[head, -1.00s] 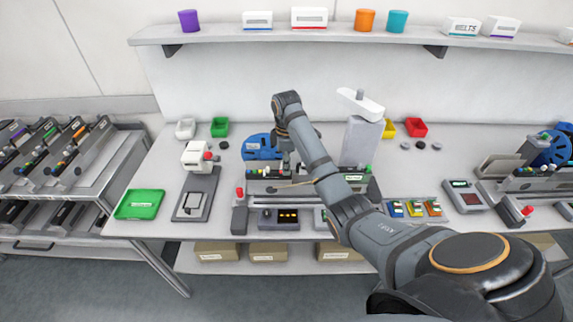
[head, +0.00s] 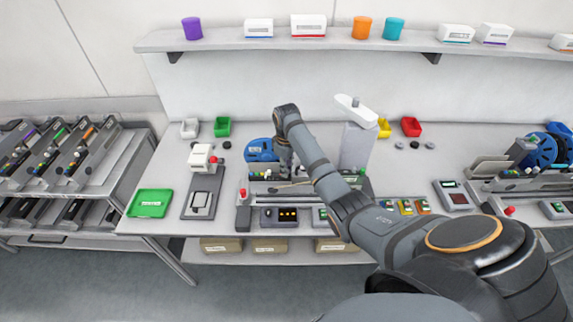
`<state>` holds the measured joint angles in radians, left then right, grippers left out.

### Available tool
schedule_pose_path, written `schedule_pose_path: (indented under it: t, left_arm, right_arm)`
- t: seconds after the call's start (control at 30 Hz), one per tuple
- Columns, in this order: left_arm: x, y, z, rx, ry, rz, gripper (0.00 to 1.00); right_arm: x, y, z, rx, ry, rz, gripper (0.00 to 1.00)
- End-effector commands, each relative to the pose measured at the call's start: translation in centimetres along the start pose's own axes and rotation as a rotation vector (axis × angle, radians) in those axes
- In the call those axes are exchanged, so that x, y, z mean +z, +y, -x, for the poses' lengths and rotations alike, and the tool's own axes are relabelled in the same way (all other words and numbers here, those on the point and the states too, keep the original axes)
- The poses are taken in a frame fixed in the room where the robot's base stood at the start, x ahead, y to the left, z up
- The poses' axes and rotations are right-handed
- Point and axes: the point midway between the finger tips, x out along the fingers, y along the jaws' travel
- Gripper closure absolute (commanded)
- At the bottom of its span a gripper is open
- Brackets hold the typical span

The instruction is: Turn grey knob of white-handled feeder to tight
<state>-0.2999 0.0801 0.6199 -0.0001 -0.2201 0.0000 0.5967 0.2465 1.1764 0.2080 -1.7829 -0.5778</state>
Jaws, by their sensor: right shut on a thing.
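My right arm reaches in from the lower right. Its gripper (head: 286,166) points down at the feeder (head: 260,173) on the middle of the workbench, next to a blue reel (head: 258,150). The gripper is shut on a small part there, apparently the knob. The fingers and arm cover that part, so the grey knob and its setting cannot be seen. The feeder lies lengthwise along the bench, with coloured buttons along its top. I cannot make out its white handle. My left gripper is not in view.
A trolley (head: 104,170) with several feeders stands at the left. A green tray (head: 151,203) and a grey stand (head: 203,194) sit on the bench's left side. A grey post with a white top (head: 357,145) rises behind my forearm. More feeders stand at the right.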

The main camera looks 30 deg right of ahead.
Motion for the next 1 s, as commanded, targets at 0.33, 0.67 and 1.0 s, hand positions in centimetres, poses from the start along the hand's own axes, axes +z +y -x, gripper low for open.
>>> schedule_pose_path:
  t: [0.33,0.67,1.0]
  left_arm:
    - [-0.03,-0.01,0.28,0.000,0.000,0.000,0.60]
    - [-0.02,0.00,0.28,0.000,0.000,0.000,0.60]
    - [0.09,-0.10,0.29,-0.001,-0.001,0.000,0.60]
  right_arm:
    - [0.03,-0.04,-0.13,-0.001,-0.001,-0.024,1.00]
    - [0.03,-0.04,-0.11,-0.001,-0.001,-0.023,0.61]
    - [-0.04,0.02,0.26,0.001,0.001,-0.022,0.58]
